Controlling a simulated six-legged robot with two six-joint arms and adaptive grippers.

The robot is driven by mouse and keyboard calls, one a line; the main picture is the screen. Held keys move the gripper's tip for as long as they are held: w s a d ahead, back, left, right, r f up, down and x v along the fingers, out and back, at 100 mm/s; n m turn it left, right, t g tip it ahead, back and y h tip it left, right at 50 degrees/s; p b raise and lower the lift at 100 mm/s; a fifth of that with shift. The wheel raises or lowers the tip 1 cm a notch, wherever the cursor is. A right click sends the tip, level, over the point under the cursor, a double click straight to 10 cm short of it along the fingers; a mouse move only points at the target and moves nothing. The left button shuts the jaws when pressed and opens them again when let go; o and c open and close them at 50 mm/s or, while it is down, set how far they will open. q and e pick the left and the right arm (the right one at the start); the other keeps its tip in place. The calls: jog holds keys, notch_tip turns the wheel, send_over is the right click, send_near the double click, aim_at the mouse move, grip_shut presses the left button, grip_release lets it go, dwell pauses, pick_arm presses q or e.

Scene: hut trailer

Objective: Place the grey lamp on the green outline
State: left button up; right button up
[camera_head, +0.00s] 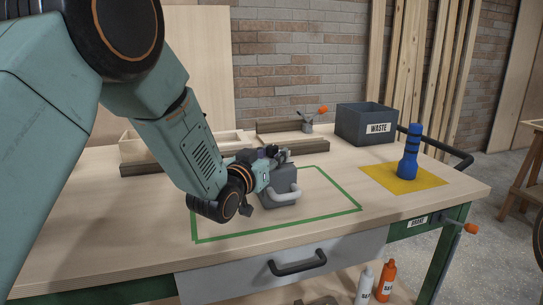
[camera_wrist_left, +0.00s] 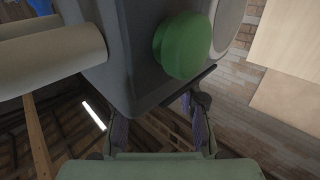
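The grey lamp (camera_head: 274,185), a dark grey box with a pale handle, stands on the workbench inside the green outline (camera_head: 285,224). My left gripper (camera_head: 281,154) is at the lamp's back upper edge, reaching in from the left. In the left wrist view the lamp (camera_wrist_left: 137,58) fills the top, close up, with a green button (camera_wrist_left: 182,46) and its pale handle. My left gripper's fingers (camera_wrist_left: 160,122) are spread apart there; the lamp hides part of their tips, and I cannot tell if they touch it. My right gripper is not in view.
A blue flashlight (camera_head: 408,158) stands upright on a yellow square (camera_head: 431,180) at the right. A dark waste bin (camera_head: 352,124) and wooden trays (camera_head: 138,150) stand at the back. A drawer handle (camera_head: 297,264) sticks out in front. The bench's front left is clear.

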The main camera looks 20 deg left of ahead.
pick_arm(q)
jog(key=shift+o, duration=1)
jog(key=shift+w+f, duration=0.1)
jog(key=shift+w, duration=0.05)
jog(key=shift+s+a, duration=0.1)
jog(key=shift+s, duration=0.3)
jog(key=s+a+p, duration=0.2)
jog(key=s, duration=0.9)
jog(key=shift+p, duration=0.4)
